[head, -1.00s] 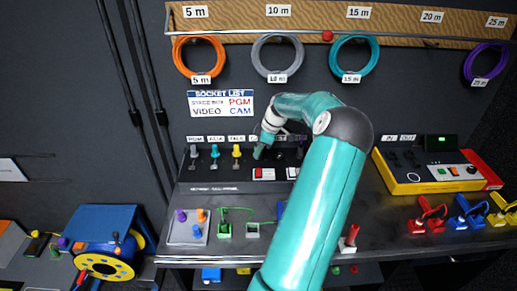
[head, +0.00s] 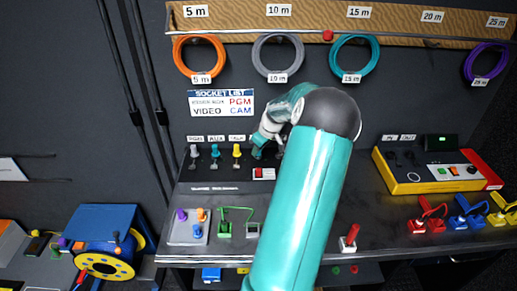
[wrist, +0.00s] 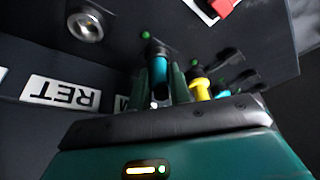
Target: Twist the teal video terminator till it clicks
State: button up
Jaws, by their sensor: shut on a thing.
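The teal video terminator (wrist: 159,72) is a short teal cylinder, plugged into the dark sloped panel in the wrist view. My gripper (wrist: 161,92) is shut on it, one dark green finger on each side. In the head view my gripper (head: 259,152) is at the panel, right of the yellow connector (head: 237,151). There my own wrist and fingers mostly hide the terminator. I cannot tell from the picture how far it is turned.
The yellow connector also stands close beside my fingers in the wrist view (wrist: 200,88), with a light-blue connector (wrist: 222,90) beyond it. A bare silver socket (wrist: 86,24) is on the other side. A red-and-white switch (head: 264,174) sits just below my gripper in the head view.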

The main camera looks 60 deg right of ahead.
jog(key=shift+m, duration=0.3)
jog(key=shift+m+h, duration=0.7)
jog(key=shift+m, duration=0.9)
jog(key=shift+a+g, duration=0.1)
jog(key=shift+g, duration=0.2)
jog(key=o, duration=0.9)
jog(key=shift+m, duration=0.4)
jog(key=shift+o, duration=0.2)
jog(key=v, duration=1.3)
jog(key=shift+a+r, duration=0.15)
jog(key=shift+r, duration=0.15)
